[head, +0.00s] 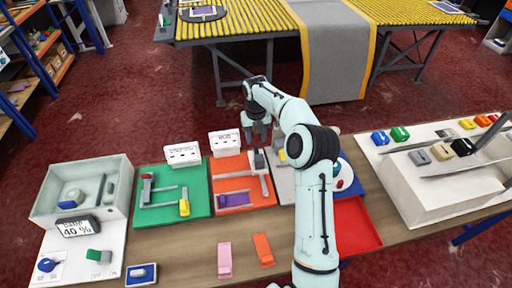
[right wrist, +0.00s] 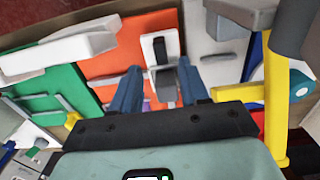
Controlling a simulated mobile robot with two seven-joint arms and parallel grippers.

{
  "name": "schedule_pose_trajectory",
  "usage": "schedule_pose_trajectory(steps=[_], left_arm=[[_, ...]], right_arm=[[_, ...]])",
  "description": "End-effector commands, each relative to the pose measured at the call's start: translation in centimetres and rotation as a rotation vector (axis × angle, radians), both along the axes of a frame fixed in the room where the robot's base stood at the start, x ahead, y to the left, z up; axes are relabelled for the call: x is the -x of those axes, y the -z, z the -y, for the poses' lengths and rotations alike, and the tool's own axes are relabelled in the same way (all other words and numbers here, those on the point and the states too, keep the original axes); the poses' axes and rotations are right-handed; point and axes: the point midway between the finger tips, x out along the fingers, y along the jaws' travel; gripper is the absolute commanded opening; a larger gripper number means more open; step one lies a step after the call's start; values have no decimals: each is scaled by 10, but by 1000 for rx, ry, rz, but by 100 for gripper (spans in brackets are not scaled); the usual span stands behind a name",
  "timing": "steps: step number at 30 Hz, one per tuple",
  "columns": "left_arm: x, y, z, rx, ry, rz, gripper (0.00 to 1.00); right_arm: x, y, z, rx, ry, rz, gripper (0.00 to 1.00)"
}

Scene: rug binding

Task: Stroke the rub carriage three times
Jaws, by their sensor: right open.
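The orange board (head: 228,168) lies mid-table. A block with dark and grey parts (head: 259,160), which looks like the rub carriage, sits on a pale rail at the board's right side. It also shows in the right wrist view as a black and grey piece on a white strip (right wrist: 173,42). A purple strip (head: 233,199) lies at the board's front. My right gripper (head: 257,138) is open and empty, with its blue fingers apart. It appears above and behind the carriage in the head view, apart from it. My left gripper is out of view.
A green board (head: 172,192) with a yellow handle is left of the orange one. A white sign (head: 225,143) stands behind. A red tray (head: 350,228) is to the right. Pink (head: 224,260) and orange (head: 263,249) pieces lie in front. A grey bin (head: 118,168) is far left.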

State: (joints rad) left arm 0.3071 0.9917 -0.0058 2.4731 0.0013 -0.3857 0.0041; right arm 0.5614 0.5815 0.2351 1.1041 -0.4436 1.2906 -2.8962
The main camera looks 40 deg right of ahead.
Motion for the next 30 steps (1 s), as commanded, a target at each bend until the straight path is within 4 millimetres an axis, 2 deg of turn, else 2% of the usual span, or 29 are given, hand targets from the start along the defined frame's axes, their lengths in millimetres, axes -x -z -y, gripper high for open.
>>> schedule_pose_trajectory(steps=[1,3,9,21,22,24,26,30], left_arm=[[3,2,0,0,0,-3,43],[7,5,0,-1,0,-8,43],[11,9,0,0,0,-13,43],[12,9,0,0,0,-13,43],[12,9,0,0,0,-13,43],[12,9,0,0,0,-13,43],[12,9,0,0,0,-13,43],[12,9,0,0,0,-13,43]], right_arm=[[2,14,0,-1,1,-6,45],[2,28,0,-1,2,-6,45],[2,53,0,-1,2,-4,45],[1,60,0,0,2,-1,45],[1,60,0,0,2,-1,41],[1,60,0,-1,2,-1,19],[1,60,0,0,2,-1,0],[1,60,0,0,2,-1,0]])
